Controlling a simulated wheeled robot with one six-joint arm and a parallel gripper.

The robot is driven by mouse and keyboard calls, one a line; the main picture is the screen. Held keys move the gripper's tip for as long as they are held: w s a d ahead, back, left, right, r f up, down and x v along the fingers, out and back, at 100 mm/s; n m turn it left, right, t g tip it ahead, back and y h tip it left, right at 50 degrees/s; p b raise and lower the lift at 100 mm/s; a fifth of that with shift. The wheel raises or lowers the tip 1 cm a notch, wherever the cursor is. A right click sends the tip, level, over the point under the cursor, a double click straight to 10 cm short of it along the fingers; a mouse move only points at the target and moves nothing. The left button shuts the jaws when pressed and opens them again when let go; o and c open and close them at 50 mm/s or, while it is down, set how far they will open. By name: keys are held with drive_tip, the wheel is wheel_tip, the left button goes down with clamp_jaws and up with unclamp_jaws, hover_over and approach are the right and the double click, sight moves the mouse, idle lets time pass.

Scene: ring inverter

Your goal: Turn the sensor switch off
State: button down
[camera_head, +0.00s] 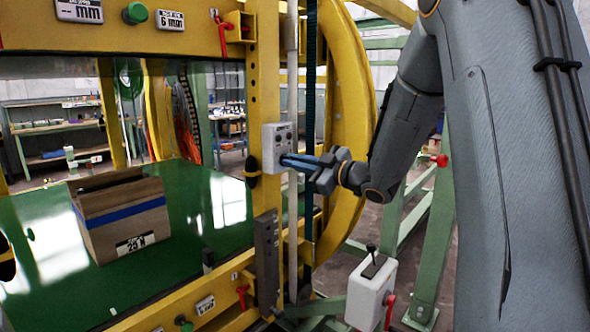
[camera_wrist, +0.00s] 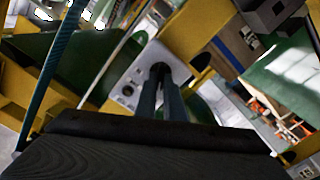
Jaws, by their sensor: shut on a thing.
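A small light-grey switch box (camera_head: 275,141) is fixed to the yellow upright post, and two dark round spots show on its upper face. My gripper (camera_head: 285,160) reaches in from the right, its blue fingers at the lower part of the box front. In the wrist view the two fingers (camera_wrist: 160,72) are close together against the box's pale face (camera_wrist: 125,90). They are shut on a small part of the box, taken to be the sensor switch. The fingertips hide that part, so its position cannot be read.
A cardboard box (camera_head: 122,215) with a blue band sits on the green bed (camera_head: 45,290) at left. A yellow ring (camera_head: 352,100) stands behind the post. A grey box with a black lever (camera_head: 371,290) stands below my arm. A dark strap (camera_head: 311,100) hangs close to my fingers.

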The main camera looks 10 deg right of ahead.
drive_tip(key=shift+f+n+b, duration=0.1)
drive_tip(key=shift+n+b, duration=0.35)
drive_tip(key=shift+n, duration=0.15)
drive_tip(key=c, duration=1.9)
unclamp_jaws()
drive_tip(key=shift+o, duration=0.2)
drive_tip(key=b+v, duration=0.1)
drive_tip(key=v, duration=0.7)
drive_tip(key=shift+b, duration=0.35)
drive_tip(key=shift+w, duration=0.2)
